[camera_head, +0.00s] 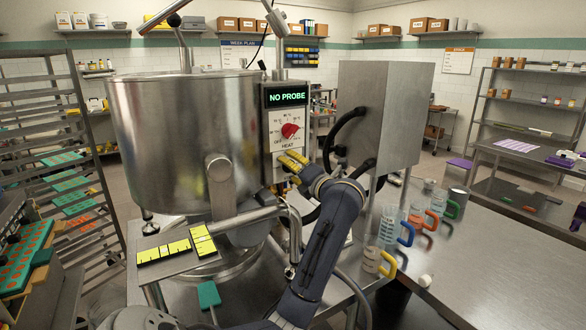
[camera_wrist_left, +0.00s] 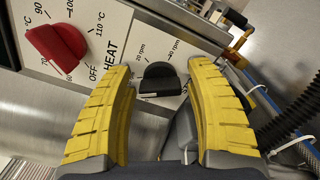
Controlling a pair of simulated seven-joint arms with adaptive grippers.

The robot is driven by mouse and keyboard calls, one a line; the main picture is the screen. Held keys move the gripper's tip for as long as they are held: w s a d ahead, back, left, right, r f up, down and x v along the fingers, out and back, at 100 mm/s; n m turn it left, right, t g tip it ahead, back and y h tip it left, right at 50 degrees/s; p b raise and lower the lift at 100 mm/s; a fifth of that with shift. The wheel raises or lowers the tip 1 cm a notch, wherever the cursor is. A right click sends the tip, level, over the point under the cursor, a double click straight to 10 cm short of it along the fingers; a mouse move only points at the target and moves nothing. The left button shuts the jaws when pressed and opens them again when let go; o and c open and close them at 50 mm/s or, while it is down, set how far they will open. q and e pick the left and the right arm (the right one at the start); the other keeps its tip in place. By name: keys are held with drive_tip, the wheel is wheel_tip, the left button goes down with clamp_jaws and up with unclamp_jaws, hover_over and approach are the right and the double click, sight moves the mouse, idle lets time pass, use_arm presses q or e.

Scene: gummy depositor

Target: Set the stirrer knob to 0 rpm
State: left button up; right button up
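My left gripper (camera_wrist_left: 160,72) is open, with one yellow finger on each side of the knob and small gaps visible. In the head view my left gripper (camera_head: 292,162) is at the lower part of the panel (camera_head: 280,122), below the red heat knob (camera_head: 290,131), and hides the stirrer knob. The red knob also shows in the left wrist view (camera_wrist_left: 57,47). My right gripper is not in view.
A steel box (camera_head: 385,115) and black hoses are to the right. Jugs with coloured handles (camera_head: 390,228) stand on the bench (camera_head: 480,265).

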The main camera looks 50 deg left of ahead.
use_arm(q)
clamp_jaws()
drive_tip(key=shift+r, duration=0.1)
idle(0.3)
drive_tip(key=shift+r+n, duration=0.1)
drive_tip(key=shift+n, duration=1)
drive_tip(key=n, duration=0.3)
drive_tip(key=shift+r, duration=0.1)
drive_tip(key=n, duration=0.6)
drive_tip(key=shift+s, duration=0.1)
drive_tip(key=shift+c, duration=0.4)
unclamp_jaws()
drive_tip(key=shift+s, duration=0.15)
drive_tip(key=o, duration=0.4)
drive_tip(key=shift+c, duration=0.2)
